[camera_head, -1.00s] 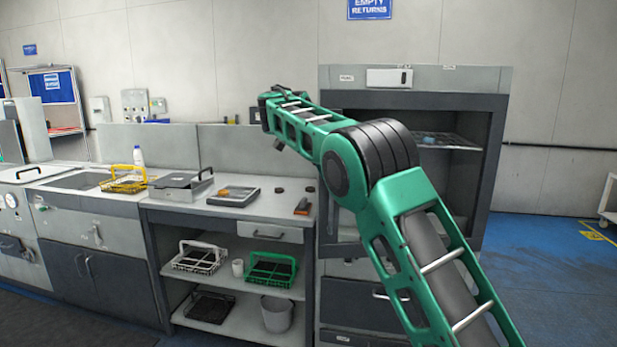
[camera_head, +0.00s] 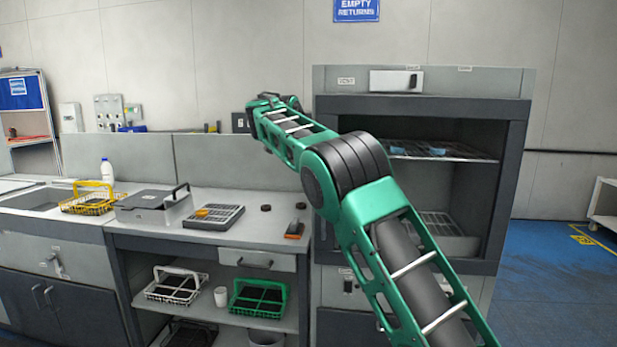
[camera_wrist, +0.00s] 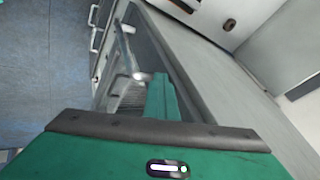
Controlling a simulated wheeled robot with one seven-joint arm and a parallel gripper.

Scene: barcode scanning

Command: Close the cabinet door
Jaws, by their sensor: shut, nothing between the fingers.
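The grey cabinet (camera_head: 440,82) stands right of the counter. Its front is open, and a wire shelf (camera_head: 440,150) and a lower rack (camera_head: 447,225) show inside. I cannot make out the door in the head view; my arm crosses in front of the cabinet's left side. The wrist view shows a dark-framed grey edge of the cabinet (camera_wrist: 235,85) at a steep tilt. My gripper (camera_wrist: 162,98) shows there as a narrow green piece, shut and empty, near the cabinet opening. Whether it touches anything cannot be told.
The counter (camera_head: 240,232) left of the cabinet holds a yellow wire basket (camera_head: 92,200), a grey box (camera_head: 155,205) and a dark tray (camera_head: 213,216). White and green baskets sit on the shelf below. Blue floor (camera_head: 545,270) is clear on the right.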

